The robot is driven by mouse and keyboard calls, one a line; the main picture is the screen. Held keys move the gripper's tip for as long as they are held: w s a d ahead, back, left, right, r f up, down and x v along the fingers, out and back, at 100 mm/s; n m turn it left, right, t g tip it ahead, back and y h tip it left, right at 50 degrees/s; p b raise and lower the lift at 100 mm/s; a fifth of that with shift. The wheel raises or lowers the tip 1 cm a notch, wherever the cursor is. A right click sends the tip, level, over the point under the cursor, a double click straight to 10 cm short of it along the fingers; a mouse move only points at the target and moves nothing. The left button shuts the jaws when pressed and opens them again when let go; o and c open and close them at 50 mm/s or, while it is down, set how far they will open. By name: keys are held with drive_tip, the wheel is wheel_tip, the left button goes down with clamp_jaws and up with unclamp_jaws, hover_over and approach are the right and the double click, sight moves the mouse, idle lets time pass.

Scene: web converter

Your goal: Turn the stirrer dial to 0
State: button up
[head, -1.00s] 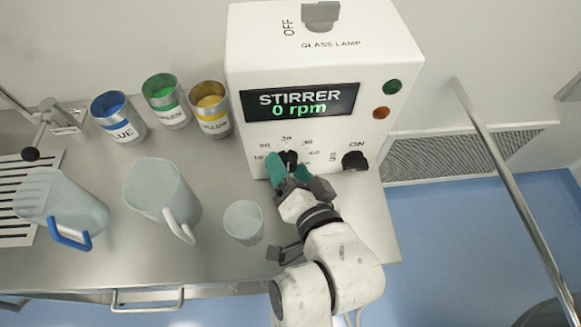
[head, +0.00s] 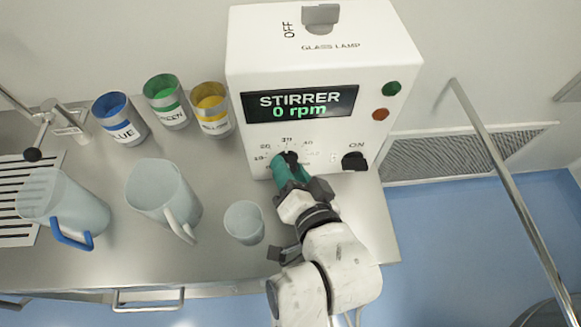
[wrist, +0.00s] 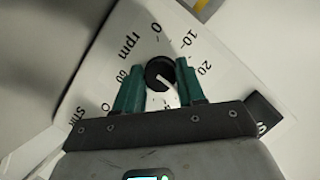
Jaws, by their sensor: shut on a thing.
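The stirrer dial (head: 290,157) is a small round black knob on the front of the white control box (head: 330,35). The display (head: 300,102) above it reads "STIRRER 0 rpm". My gripper (head: 284,172) reaches the dial from below, with its teal fingers closed around it. In the wrist view the dial (wrist: 160,72) sits between the tips of my gripper (wrist: 160,80). A white pointer line on it runs toward the lower right, away from the printed 0 (wrist: 157,29). Part of the dial scale is hidden by the fingers.
A black ON knob (head: 355,161) lies right of the dial. A clear cup (head: 244,222), jugs (head: 160,190) and blue (head: 120,118), green (head: 165,100) and yellow (head: 211,110) tins stand left on the steel bench.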

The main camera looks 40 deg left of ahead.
drive_tip(key=n+h+p, duration=0.1)
drive_tip(key=n, duration=0.1)
drive_tip(key=n+t+h+p, duration=0.1)
drive_tip(key=p, duration=0.1)
drive_tip(key=shift+s+r+n+t, duration=0.1)
drive_tip(key=shift+n+t, duration=0.2)
drive_tip(key=shift+n, duration=0.1)
drive_tip(key=shift+a+n+t+h, duration=0.1)
drive_tip(key=shift+n+t+h, duration=0.5)
drive_tip(key=shift+n, duration=0.6)
drive_tip(key=shift+n+t+h, duration=0.4)
drive_tip(key=shift+n+t, duration=0.2)
drive_tip(key=shift+n, duration=0.3)
drive_tip(key=o, duration=1)
drive_tip(key=shift+o, duration=0.2)
drive_tip(key=shift+s, duration=0.1)
